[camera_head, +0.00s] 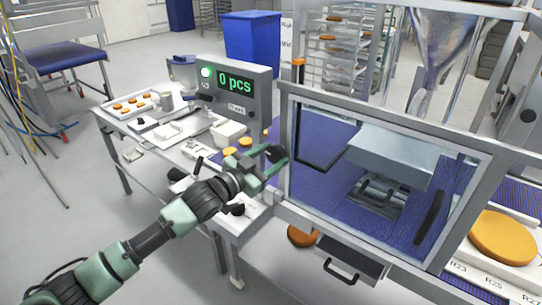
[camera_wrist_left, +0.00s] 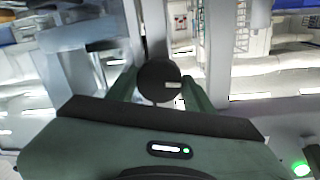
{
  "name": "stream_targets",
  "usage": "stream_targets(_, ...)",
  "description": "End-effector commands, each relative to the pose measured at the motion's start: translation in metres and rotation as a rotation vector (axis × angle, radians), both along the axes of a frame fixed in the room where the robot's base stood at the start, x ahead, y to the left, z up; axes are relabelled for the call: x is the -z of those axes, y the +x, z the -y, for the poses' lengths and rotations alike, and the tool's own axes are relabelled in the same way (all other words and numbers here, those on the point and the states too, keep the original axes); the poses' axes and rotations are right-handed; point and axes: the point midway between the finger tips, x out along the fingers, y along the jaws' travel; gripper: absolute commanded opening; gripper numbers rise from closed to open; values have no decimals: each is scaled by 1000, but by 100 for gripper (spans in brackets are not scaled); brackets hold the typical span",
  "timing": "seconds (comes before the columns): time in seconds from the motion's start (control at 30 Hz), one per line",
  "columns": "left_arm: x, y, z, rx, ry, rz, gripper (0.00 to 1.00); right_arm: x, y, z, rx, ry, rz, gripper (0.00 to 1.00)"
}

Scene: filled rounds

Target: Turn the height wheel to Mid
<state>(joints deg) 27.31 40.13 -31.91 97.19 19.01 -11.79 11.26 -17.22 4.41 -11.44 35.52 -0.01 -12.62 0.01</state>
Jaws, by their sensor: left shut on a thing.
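The height wheel (camera_wrist_left: 152,80) is a dark round knob with a pale mark on its right side in the left wrist view. In the head view the dark wheel (camera_head: 276,153) is at the left post of the guarded machine. My left gripper (camera_head: 271,163) is shut on the wheel, with one green finger on either side of it in the left wrist view (camera_wrist_left: 160,88). A white label strip (camera_head: 287,45) stands above the post, its text too small to read surely. My right gripper is not in view.
A clear-windowed machine frame (camera_head: 285,130) stands right of the gripper, with a drawer (camera_head: 345,262) below. A grey display box (camera_head: 236,88) reads "0 pcs" behind the gripper. A side table (camera_head: 128,118) holds trays and tools. An orange round (camera_head: 503,237) lies at the right.

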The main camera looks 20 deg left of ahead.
Motion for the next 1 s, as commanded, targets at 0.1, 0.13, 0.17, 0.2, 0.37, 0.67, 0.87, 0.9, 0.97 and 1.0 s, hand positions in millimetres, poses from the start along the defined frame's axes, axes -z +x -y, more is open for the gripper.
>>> stream_targets(0.1, -2, 0, 0, 0, 91, 33, 11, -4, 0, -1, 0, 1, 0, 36)
stream_targets(0.13, -2, 0, 0, 0, 117, 42, 11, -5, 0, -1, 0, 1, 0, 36)
stream_targets(0.17, -2, 0, 0, 0, 142, 51, 11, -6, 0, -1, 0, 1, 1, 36)
stream_targets(0.2, -2, 0, 0, 0, 179, 64, 11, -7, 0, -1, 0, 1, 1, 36)
stream_targets(0.37, -2, 0, 0, 0, 323, 116, 11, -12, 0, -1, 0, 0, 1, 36)
stream_targets(0.67, -2, 0, 0, 0, 590, 213, 11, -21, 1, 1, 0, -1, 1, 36)
stream_targets(0.87, -2, 0, 1, 1, 769, 278, 11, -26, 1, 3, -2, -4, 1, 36)
stream_targets(0.9, -2, 0, 1, 0, 804, 291, 11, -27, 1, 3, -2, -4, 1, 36)
stream_targets(0.97, -2, 0, 1, 1, 858, 310, 11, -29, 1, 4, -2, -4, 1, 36)
stream_targets(1.0, -2, 0, 1, 0, 894, 324, 11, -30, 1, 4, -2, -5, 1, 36)
